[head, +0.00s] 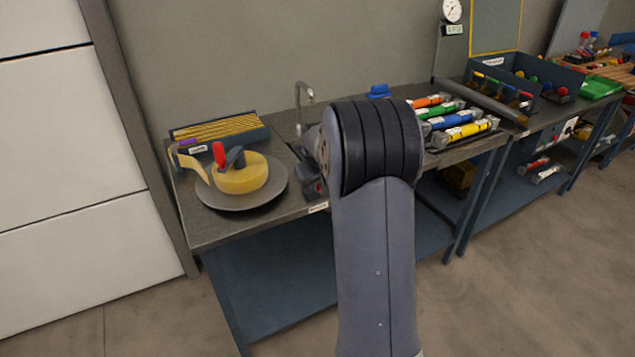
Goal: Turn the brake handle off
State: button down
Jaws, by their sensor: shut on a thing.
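My arm's big dark elbow and grey link fill the middle of the head view and cover most of the spot where I work. My gripper (312,183) shows only in part, as a small dark shape just left of the elbow, low over the near bench's front edge. The fingertips and most of the handle are hidden, so I cannot tell the handle's angle.
On the near bench (222,235), a yellow roll (245,177) with a red-tipped lever (219,153) sits on a round grey plate (240,203). Behind it is a tray of yellow rods (217,130). Coloured cylinders (458,131) lie right of my arm.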

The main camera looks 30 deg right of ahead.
jog(key=shift+d, duration=0.1)
jog(key=d+n+y, duration=0.1)
jog(key=n, duration=0.1)
jog(key=d+n+y+b, duration=0.1)
jog(key=n, duration=0.1)
jog(key=n+y+b, duration=0.1)
jog(key=n, duration=0.2)
jog(key=shift+w+d+f, duration=0.1)
jog(key=shift+w+d, duration=0.3)
jog(key=n, duration=0.1)
jog(key=d+n+y, duration=0.1)
jog(key=shift+w+n, duration=0.35)
jog(key=shift+n, duration=0.05)
jog(key=n, duration=0.1)
jog(key=w+n+y+p, duration=0.1)
jog(key=n, duration=0.1)
jog(key=d+n+g, duration=0.1)
jog(key=shift+w+r+y, duration=0.25)
jog(key=shift+w+y, duration=0.05)
jog(key=shift+y, duration=0.1)
jog(key=shift+w+d+f+n+g+y+p, duration=0.15)
jog(key=shift+w+n+g+p, duration=0.25)
jog(key=shift+n+p, duration=0.55)
jog(key=shift+w+a+r+n+g+y+p, duration=0.1)
jog(key=shift+w+n+g+y+p, duration=0.25)
jog(key=shift+n+p, duration=0.6)
jog(key=shift+n, duration=0.3)
jog(key=c, duration=1.4)
grip_release()
jog(key=shift+f, duration=0.1)
